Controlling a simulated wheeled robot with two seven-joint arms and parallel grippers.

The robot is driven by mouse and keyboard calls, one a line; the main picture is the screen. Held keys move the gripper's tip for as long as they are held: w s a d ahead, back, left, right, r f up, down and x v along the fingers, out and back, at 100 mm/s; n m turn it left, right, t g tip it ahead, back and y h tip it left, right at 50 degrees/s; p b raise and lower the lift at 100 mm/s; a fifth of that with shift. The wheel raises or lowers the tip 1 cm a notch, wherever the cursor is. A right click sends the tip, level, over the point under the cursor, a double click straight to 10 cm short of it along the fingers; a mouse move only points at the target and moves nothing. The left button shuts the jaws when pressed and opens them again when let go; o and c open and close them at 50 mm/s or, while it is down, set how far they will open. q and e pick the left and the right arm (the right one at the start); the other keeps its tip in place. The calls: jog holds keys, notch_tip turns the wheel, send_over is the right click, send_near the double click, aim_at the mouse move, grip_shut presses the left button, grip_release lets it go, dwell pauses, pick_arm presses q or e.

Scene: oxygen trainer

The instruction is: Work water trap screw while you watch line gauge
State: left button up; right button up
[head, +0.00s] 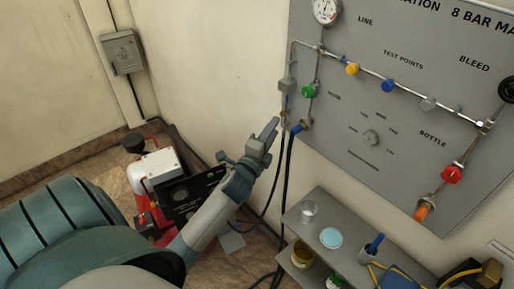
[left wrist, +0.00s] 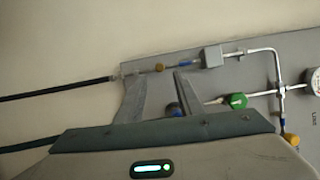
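The line gauge (head: 326,10) is a white round dial at the top of the grey panel, cut by the frame edge; its needle is too small to read. It also shows cut off in the left wrist view (left wrist: 314,80). The water trap appears to be the grey block (head: 287,85) on the panel's left edge, also in the left wrist view (left wrist: 212,55). A small brass screw (left wrist: 159,67) is in line with it, beside a blue part. My left gripper (head: 273,131) is open and empty, just left of the trap's lower end. In the wrist view, the screw appears beyond the gap between the fingertips. My right gripper is not in view.
The panel (head: 340,135) carries green (head: 308,91), yellow (head: 352,69) and red (head: 452,174) knobs. Black hoses (head: 279,185) hang below the trap. A grey shelf (head: 345,258) with a jar and cups stands below. A red-and-white machine (head: 157,168) is on the floor behind my arm.

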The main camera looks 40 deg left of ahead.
pick_arm(q)
jog(key=b+v, duration=0.3)
jog(key=v, duration=0.8)
jog(key=shift+s, duration=0.2)
dwell(6.7)
